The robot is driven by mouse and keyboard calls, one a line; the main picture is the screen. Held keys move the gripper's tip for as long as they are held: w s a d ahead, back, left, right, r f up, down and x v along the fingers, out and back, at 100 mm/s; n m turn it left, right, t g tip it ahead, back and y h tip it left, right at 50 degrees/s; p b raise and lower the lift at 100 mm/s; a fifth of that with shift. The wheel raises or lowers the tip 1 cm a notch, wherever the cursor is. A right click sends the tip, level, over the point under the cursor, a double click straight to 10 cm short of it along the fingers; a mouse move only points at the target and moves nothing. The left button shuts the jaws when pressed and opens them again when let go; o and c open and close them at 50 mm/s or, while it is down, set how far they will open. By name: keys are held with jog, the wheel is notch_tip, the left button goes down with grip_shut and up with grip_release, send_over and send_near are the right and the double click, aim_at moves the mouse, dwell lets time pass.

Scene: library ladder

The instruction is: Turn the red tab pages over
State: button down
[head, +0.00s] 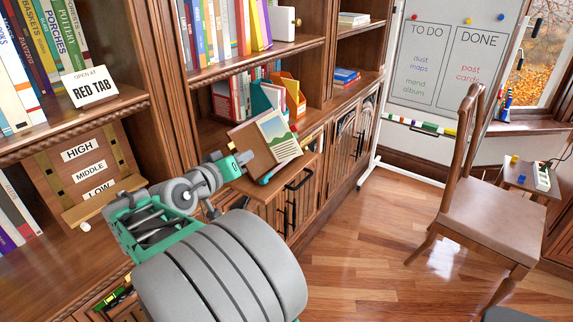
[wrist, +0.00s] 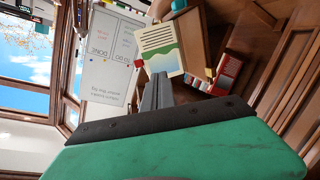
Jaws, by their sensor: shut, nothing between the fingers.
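An open book or album (head: 283,139) with a brown cover and a page with a green landscape picture leans on a low cabinet ledge, tilted. In the wrist view its page (wrist: 159,48) shows text lines and the green picture just beyond my fingertips. A white card (head: 90,88) on the shelf reads "OPEN AT RED TAB".
A wooden board (head: 84,168) labelled HIGH, MIDDLE and LOW stands in the left shelf. Orange and teal holders (head: 290,92) stand behind the book. A wooden chair (head: 480,190) is at right, before a whiteboard (head: 440,60). The floor (head: 390,250) between is clear.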

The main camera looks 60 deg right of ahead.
aim_at(293, 127)
jog(key=s+d, duration=0.1)
jog(key=d, duration=0.4)
jog(key=s+d+g+h+p, duration=0.1)
jog(key=s+d, duration=0.1)
jog(key=d, duration=0.2)
jog(key=s+d+h, duration=0.1)
jog(key=d, duration=0.4)
jog(key=shift+s+d+r+m+g, duration=0.15)
jog(key=shift+d+r+m+g, duration=0.15)
jog(key=shift+d+r+g, duration=0.1)
jog(key=shift+d+f+p, duration=0.15)
jog(key=shift+d+p, duration=0.15)
jog(key=shift+d, duration=0.3)
